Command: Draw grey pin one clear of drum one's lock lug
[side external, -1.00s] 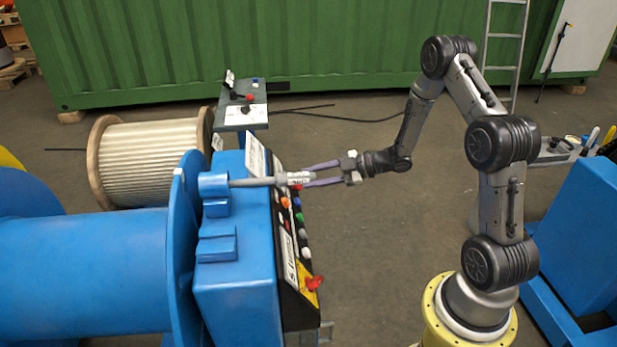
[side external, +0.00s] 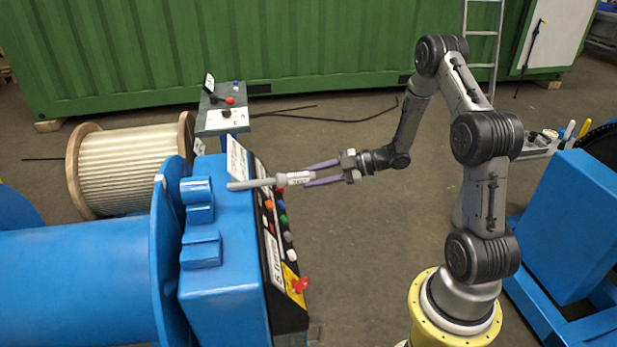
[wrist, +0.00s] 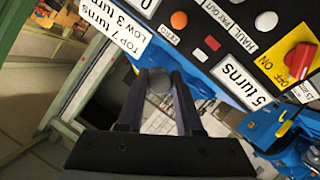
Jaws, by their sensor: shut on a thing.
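The grey pin (side external: 252,184) is a plain rod with a white labelled collar near its right end. It lies roughly level above the top of the blue housing. My gripper (side external: 306,178) is shut on the pin at its collar end. The pin's free left tip stands just right of the blue lock lug (side external: 197,190), with a small gap between them. The lug sits beside the rim of the blue drum (side external: 90,275). In the wrist view my gripper's dark fingers (wrist: 160,82) close around the pin's round end; the rest of the pin is hidden there.
The control panel (side external: 285,240), with coloured buttons and a red switch, slopes below the pin. A second blue block (side external: 201,252) sits on the housing. A cable reel (side external: 130,170) and small console (side external: 222,120) stand behind. Floor right of the panel is clear.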

